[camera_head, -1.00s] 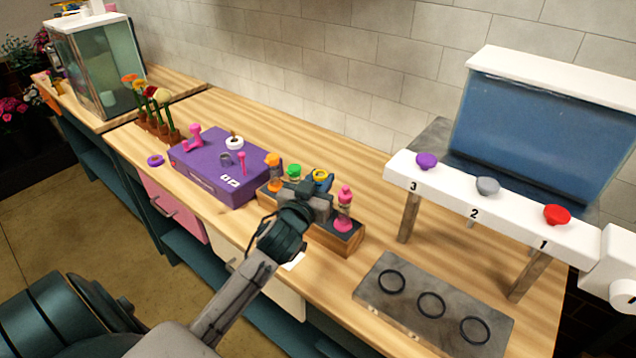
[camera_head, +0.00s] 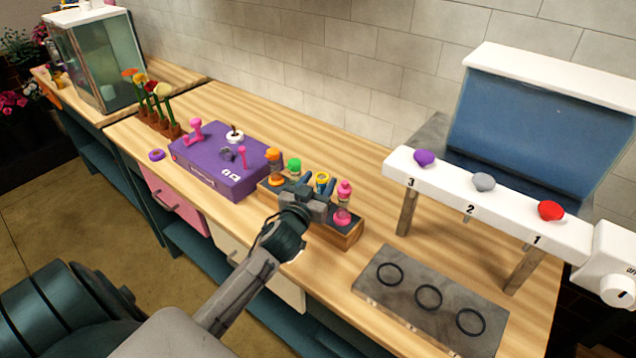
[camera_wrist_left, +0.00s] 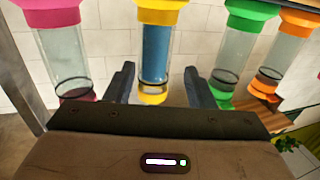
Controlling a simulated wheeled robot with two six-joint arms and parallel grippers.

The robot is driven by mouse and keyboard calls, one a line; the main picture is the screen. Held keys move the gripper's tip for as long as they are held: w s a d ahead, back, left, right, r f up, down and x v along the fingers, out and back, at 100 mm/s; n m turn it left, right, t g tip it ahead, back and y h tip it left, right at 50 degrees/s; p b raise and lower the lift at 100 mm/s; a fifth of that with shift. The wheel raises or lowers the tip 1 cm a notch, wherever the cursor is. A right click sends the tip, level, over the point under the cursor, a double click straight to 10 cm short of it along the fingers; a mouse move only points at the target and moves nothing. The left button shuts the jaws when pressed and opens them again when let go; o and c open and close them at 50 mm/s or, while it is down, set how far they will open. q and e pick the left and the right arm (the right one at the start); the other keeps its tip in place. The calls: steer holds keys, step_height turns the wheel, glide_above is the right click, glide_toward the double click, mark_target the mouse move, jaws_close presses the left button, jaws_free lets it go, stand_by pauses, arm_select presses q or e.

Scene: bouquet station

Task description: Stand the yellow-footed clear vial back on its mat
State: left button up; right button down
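The yellow-footed vial (camera_wrist_left: 154,55) stands upright between the fingers of my left gripper (camera_wrist_left: 160,86) in the left wrist view. Its top and foot are yellow, and its tube looks blue. Gaps show on both sides of it, so the gripper is open and not touching it. In the head view the yellow top (camera_head: 322,178) shows just behind my left gripper (camera_head: 312,193), which hides the lower part. The vial is in the row on the dark-topped wooden rack (camera_head: 335,236). Its own mat cannot be made out. My right gripper is not in view.
A pink vial (camera_wrist_left: 66,50) stands close on one side, a green vial (camera_wrist_left: 236,50) and an orange vial (camera_wrist_left: 280,50) on the other. A purple box (camera_head: 212,178) is left of the rack. A grey slab (camera_head: 400,296) with three dark rings lies right.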

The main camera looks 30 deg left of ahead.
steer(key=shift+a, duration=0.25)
arm_select(q)
steer(key=shift+r, duration=0.15)
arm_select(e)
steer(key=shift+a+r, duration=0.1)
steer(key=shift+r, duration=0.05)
arm_select(q)
steer(key=s+d+b, duration=0.2)
steer(key=s+b, duration=0.3)
steer(key=s, duration=0.7)
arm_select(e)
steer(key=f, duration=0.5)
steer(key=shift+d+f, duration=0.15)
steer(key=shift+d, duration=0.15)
arm_select(q)
steer(key=shift+d, duration=0.1)
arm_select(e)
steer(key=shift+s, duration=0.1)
